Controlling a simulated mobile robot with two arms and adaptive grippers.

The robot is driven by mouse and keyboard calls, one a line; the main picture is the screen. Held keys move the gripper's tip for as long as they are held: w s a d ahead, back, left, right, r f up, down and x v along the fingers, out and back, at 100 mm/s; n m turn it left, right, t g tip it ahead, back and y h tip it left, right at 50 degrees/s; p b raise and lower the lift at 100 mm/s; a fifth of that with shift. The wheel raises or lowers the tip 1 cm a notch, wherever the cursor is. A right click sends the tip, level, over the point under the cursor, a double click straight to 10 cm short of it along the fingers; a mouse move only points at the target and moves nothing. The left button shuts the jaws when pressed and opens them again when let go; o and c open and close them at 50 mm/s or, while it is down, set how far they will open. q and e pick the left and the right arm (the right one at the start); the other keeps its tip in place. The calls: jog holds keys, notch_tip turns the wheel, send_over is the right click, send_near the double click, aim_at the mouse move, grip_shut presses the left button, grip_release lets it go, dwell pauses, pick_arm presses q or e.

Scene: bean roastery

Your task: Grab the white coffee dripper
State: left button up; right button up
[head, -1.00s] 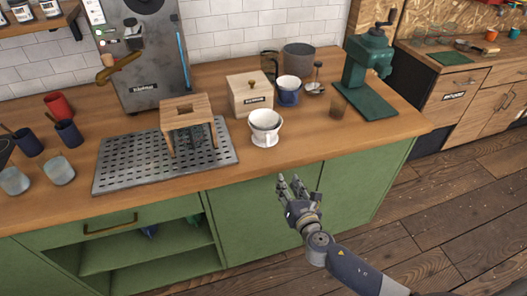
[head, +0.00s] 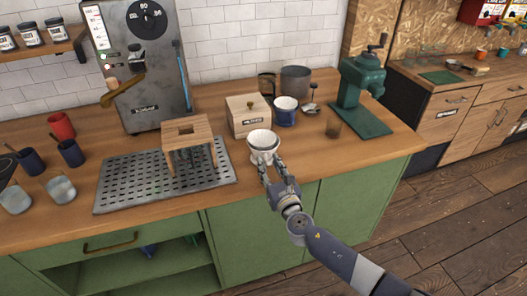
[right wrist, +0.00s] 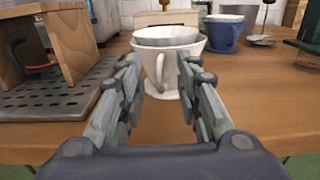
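The white coffee dripper (head: 263,141) stands upright on the wooden counter, near its front edge and right of the metal drip tray. In the right wrist view the dripper (right wrist: 167,50) is straight ahead, with its handle facing me and a greyish inner rim showing at its top. My right gripper (head: 268,171) is at the front of the dripper. In the right wrist view my right gripper (right wrist: 157,80) is open, its two fingers apart on either side of the handle, with nothing clearly clamped. My left gripper is not in view.
A wooden stand (head: 189,131) sits on the perforated drip tray (head: 118,185) to the left. A wooden box (head: 246,112) is close behind the dripper.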

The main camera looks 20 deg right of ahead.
jog(key=shift+w+a+f, duration=0.1)
jog(key=shift+w, duration=0.6)
jog(key=shift+c, duration=0.6)
grip_shut()
